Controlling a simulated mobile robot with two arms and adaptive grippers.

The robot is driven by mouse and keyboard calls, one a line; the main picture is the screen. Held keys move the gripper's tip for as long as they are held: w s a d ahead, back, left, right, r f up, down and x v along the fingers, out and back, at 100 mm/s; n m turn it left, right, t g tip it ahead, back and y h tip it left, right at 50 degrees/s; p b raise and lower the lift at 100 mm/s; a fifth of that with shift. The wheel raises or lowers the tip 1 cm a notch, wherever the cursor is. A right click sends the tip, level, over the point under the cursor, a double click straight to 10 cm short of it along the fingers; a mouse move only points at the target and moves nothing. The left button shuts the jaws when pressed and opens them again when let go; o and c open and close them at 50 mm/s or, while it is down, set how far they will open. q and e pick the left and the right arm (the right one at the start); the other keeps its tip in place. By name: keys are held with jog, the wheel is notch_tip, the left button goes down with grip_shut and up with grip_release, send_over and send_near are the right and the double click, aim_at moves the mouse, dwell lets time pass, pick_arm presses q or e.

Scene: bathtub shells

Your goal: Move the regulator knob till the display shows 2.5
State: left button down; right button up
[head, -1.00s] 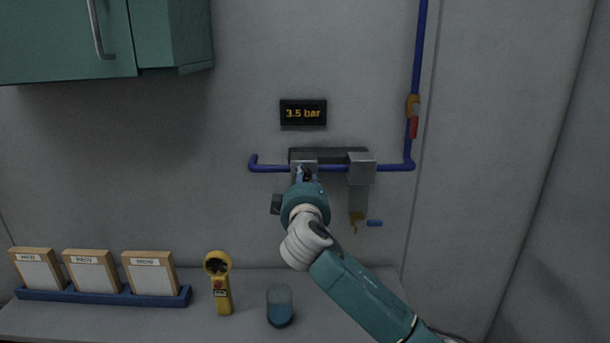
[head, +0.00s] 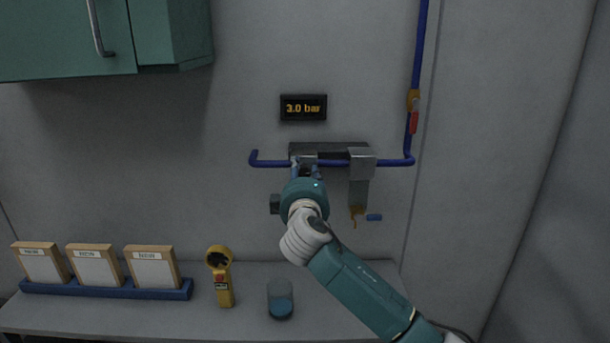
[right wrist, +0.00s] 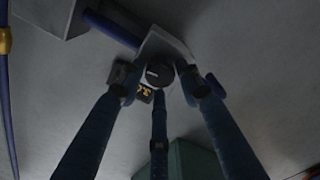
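The display (head: 303,108) on the wall reads 3.0 bar in orange. Part of it also shows in the right wrist view (right wrist: 146,93). The regulator knob (right wrist: 159,73) is round and black with a small light mark, in front of a grey metal block (right wrist: 165,45) on the blue pipe. My right gripper (head: 307,171) is at the knob; in the right wrist view its three fingers (right wrist: 160,83) stand spread around the knob, with gaps visible at the sides. In the head view the gripper hides most of the knob. My left gripper is not in view.
A blue pipe (head: 420,45) with a red-handled valve (head: 413,121) runs up the wall.

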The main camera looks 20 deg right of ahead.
jog(key=shift+o, duration=0.4)
jog(key=shift+a+f, duration=0.1)
jog(key=shift+f, duration=0.1)
jog(key=v, duration=1.2)
